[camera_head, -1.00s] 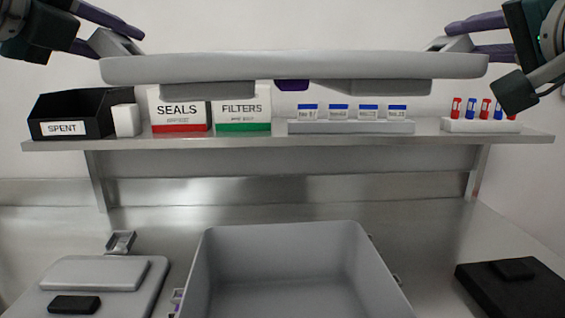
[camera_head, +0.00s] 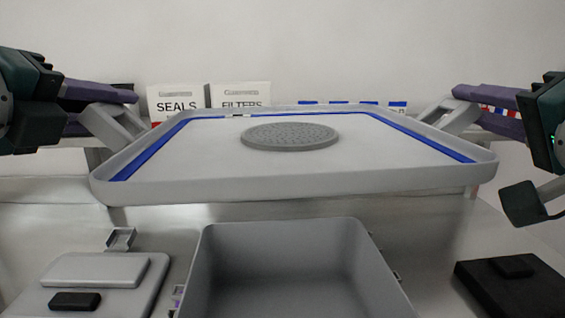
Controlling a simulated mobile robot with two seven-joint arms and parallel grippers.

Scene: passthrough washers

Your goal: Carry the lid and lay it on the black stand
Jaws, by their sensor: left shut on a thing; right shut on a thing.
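The lid is a wide grey tray-like panel (camera_head: 200,160) with a raised rim, blue strips near its edges and a round perforated grey disc (camera_head: 290,136) in its middle. It hangs in the air in front of the shelf, roughly level, its upper face visible. My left gripper (camera_head: 110,113) is shut on the lid's left handle (camera_head: 112,128). My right gripper (camera_head: 472,118) is shut on its right handle (camera_head: 449,121). The black stand (camera_head: 505,287), a dark slab with a small raised block, lies at the lower right, apart from the lid.
A grey open bin (camera_head: 290,270) stands below the lid. At the lower left lies a grey panel (camera_head: 95,270) with a black block (camera_head: 75,301) on it. SEALS (camera_head: 175,102) and FILTERS (camera_head: 240,96) boxes stand on the shelf behind; the lid hides much of it.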

